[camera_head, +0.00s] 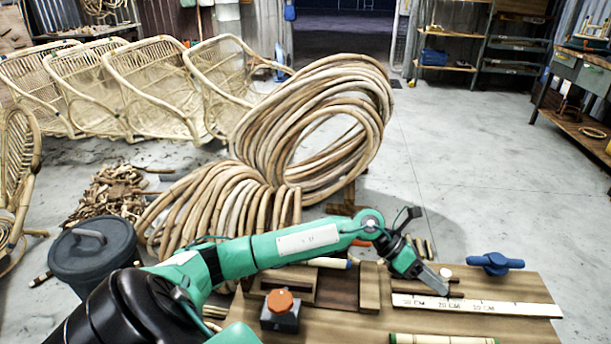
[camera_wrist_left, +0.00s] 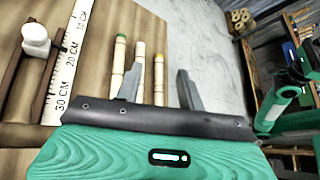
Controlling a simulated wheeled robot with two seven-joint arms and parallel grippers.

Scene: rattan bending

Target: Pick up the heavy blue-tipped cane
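Three short pale canes lie side by side on the wooden workbench in the left wrist view. The right cane (camera_wrist_left: 158,72) has a yellow end band. One cane (camera_head: 445,339) shows at the bottom edge of the head view. Another cane (camera_head: 330,263), with a dark bluish end, lies partly behind my left arm. My left gripper (camera_head: 445,284) is above the ruler; its fingers (camera_wrist_left: 158,86) are apart and empty. My right gripper is not seen.
The bench (camera_head: 345,325) carries a white ruler (camera_head: 480,303), a blue clamp handle (camera_head: 495,263), an orange-knobbed block (camera_head: 281,309) and wooden blocks (camera_head: 370,287). Large rattan coils (camera_head: 330,120) stand behind it. A dark lidded bin (camera_head: 92,250) is at left. Floor at right is clear.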

